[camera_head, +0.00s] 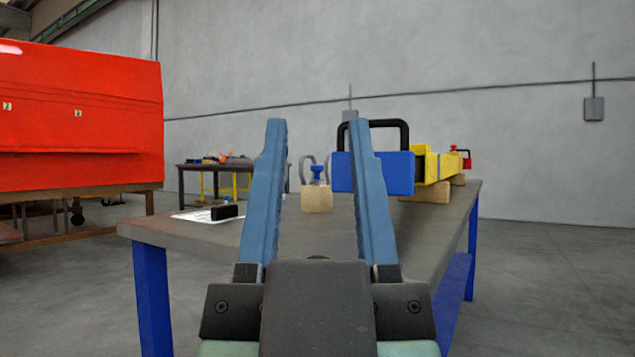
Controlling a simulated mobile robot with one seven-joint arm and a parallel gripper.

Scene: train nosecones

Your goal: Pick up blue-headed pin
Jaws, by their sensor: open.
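The blue-headed pin (317,172) stands at a pale wooden block (317,199) on the grey-topped table (185,234). Only its blue head shows above the block; any shaft below is hidden. My gripper (313,125) is open, with two long blue fingers pointing away from me. The pin and block appear between the fingers, farther off along the table. Nothing is between the fingertips that I can see touching them. A grey loop-shaped piece shows behind the pin.
A blue block with a black handle (402,172) joins a yellow bar (437,168) behind the right finger, resting on wooden blocks. A black object (224,212) lies on white paper at left. A red panel (80,120) stands left. A second table (205,167) is farther back.

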